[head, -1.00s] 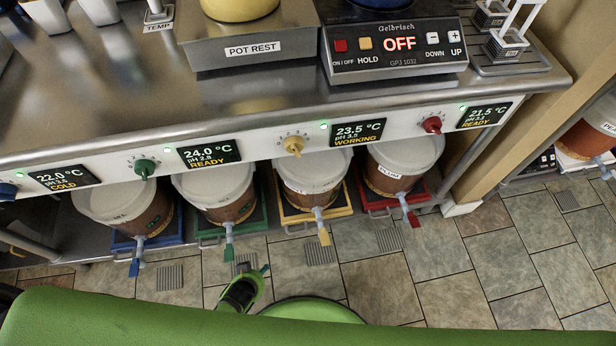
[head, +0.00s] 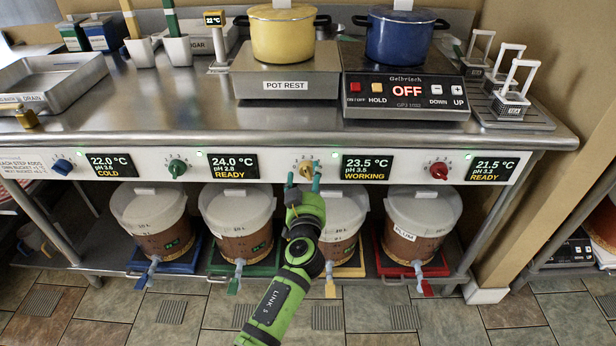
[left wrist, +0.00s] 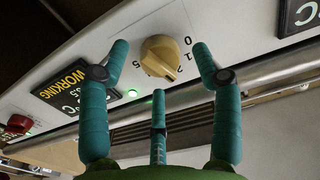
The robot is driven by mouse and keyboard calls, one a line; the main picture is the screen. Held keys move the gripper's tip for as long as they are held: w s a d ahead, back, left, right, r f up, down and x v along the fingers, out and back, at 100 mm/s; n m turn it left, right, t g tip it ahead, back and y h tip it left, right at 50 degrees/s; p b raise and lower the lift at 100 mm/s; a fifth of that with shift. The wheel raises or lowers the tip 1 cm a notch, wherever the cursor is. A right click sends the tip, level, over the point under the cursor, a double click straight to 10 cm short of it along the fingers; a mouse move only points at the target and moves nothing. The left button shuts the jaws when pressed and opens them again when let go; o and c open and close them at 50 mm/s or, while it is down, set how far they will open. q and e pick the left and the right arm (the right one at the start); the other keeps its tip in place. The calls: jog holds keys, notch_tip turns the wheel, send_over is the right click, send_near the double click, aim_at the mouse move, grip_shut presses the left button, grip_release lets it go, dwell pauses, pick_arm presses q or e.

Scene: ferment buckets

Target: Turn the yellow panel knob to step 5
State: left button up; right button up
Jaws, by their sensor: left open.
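The yellow panel knob (head: 306,169) sits on the white panel strip, left of the display reading 23.5 °C, WORKING. In the left wrist view the knob (left wrist: 160,57) shows large, upside down, with numerals around it. Its ridge points to the lower right there, close to the 2. My left gripper (head: 303,183) is open in front of the knob. Its teal fingers (left wrist: 160,48) stand on either side of the knob, with a gap on both sides and a third finger below. No finger visibly touches it. My right gripper is not in view.
Blue (head: 62,167), green (head: 178,168) and red (head: 439,170) knobs share the panel. Lidded buckets (head: 236,222) stand on the shelf below. The steel counter edge (head: 300,140) overhangs the panel. A hot plate (head: 407,95) reading OFF and pots stand above.

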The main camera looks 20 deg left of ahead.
pick_arm(q)
jog(key=shift+x, duration=0.8)
